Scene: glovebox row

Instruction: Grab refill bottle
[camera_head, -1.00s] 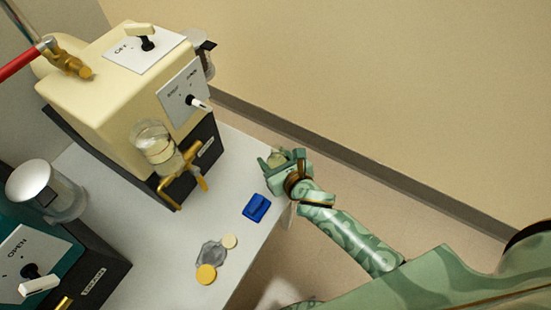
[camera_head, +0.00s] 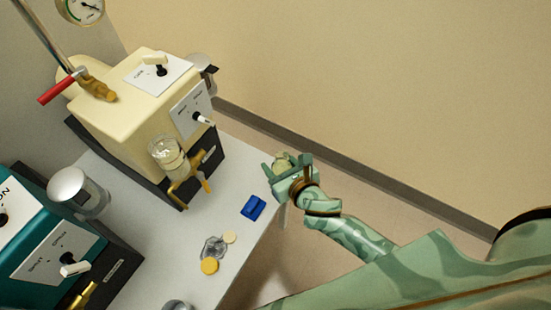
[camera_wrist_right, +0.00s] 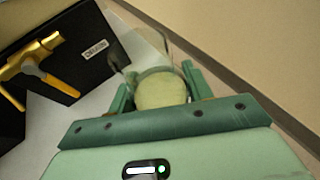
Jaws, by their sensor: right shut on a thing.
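My right gripper (camera_head: 280,163) is just beyond the counter's right edge, its fingers pointing up and to the left. It is shut on a refill bottle (camera_head: 284,165), of which a pale, rounded part shows between the fingers. In the right wrist view, the bottle (camera_wrist_right: 160,90) is pale yellow-green with a clear, see-through part beyond it, gripped between the green fingers (camera_wrist_right: 160,85). Its lower part is hidden by the gripper body. My left gripper is not in view.
A cream machine (camera_head: 130,95) with a clear jar (camera_head: 168,158) and brass tap stands at the counter's back. A teal machine (camera_head: 45,245) stands at left.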

